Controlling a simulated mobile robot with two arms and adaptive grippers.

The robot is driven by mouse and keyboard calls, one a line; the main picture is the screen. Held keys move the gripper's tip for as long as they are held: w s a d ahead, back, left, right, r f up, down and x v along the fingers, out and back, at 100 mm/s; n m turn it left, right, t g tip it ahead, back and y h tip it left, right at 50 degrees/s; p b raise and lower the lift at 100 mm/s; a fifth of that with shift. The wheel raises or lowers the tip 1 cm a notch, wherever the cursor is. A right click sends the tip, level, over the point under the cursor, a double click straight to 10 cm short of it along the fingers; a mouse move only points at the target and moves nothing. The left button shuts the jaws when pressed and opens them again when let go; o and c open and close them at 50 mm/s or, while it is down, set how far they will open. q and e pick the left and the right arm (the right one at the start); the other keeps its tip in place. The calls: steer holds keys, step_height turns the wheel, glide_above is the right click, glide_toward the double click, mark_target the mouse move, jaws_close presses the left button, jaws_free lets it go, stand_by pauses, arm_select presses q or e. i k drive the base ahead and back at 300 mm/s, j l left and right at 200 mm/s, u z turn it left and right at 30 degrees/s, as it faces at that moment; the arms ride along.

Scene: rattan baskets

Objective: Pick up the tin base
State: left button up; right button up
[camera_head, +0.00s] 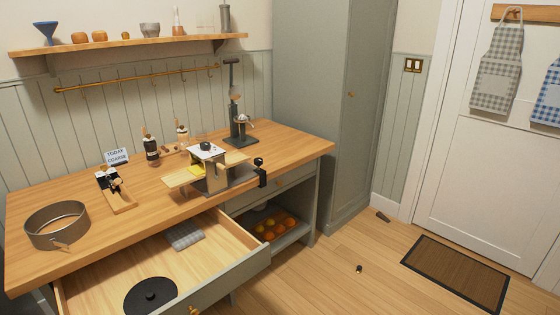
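A dark round flat disc (151,296) with a small raised knob in its middle lies in the open drawer (235,248), near the bottom of the head view. It appears to be the tin base. A grey metal ring (57,227), like the side wall of a round tin, stands on the left end of the wooden worktop (120,224), apart from the disc. Neither of my grippers shows in the head view.
A grey tray-like item (184,235) lies farther back in the drawer. A hand-cranked device (208,166) is at the worktop's front edge. Two small dark objects (383,216) (359,268) lie on the otherwise open floor left of the doormat (456,273).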

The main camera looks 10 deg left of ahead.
mark_target(149, 295)
steer(key=u, duration=1.25)
